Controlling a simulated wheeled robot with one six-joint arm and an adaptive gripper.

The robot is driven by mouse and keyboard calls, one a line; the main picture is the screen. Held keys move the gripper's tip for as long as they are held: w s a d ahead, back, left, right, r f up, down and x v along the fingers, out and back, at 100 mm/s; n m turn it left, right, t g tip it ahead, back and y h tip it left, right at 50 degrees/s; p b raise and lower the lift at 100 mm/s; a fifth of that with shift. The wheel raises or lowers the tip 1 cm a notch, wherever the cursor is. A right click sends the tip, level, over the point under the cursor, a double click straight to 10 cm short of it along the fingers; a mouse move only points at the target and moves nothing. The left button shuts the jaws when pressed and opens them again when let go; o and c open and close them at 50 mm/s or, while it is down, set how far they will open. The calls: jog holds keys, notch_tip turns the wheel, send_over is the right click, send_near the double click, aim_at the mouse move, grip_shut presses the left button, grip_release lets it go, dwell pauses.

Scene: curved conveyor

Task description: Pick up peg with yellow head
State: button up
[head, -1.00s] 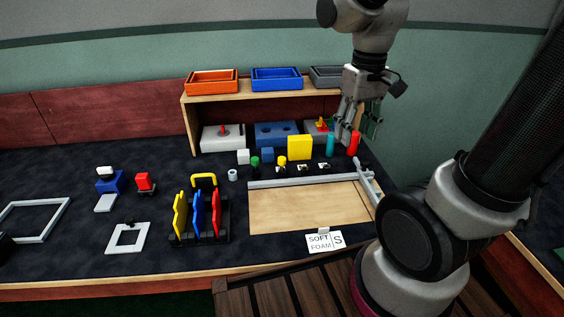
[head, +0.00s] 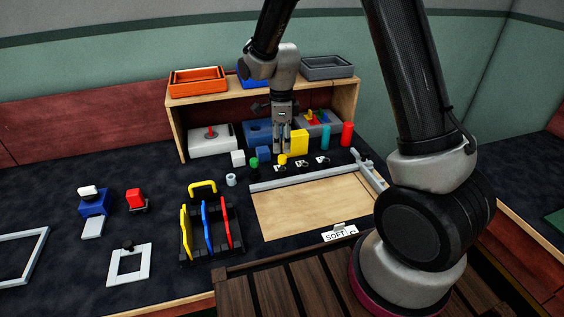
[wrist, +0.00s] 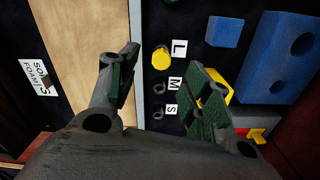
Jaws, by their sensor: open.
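The peg with the yellow head (head: 281,160) stands on the dark table behind the framed wooden board. In the wrist view the yellow head (wrist: 161,58) shows beside a white card marked L. My gripper (head: 283,149) is open and empty, pointing down just above and behind the peg in the head view. In the wrist view my gripper (wrist: 165,70) has its two fingers apart, with the yellow head between and a little beyond their tips. The peg's lower part is hidden.
A yellow block (head: 299,142) stands close on the right, with teal and red cylinders (head: 347,134) beyond. A green-topped peg (head: 253,163) and a blue cube (head: 263,154) are on the left. Small black pieces with M and S cards sit alongside. The wooden board (head: 310,205) is clear.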

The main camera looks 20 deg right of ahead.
aim_at(282, 157)
notch_tip(282, 157, down, 8)
jog(key=shift+w+d+r, duration=0.15)
grip_shut()
dwell(0.4)
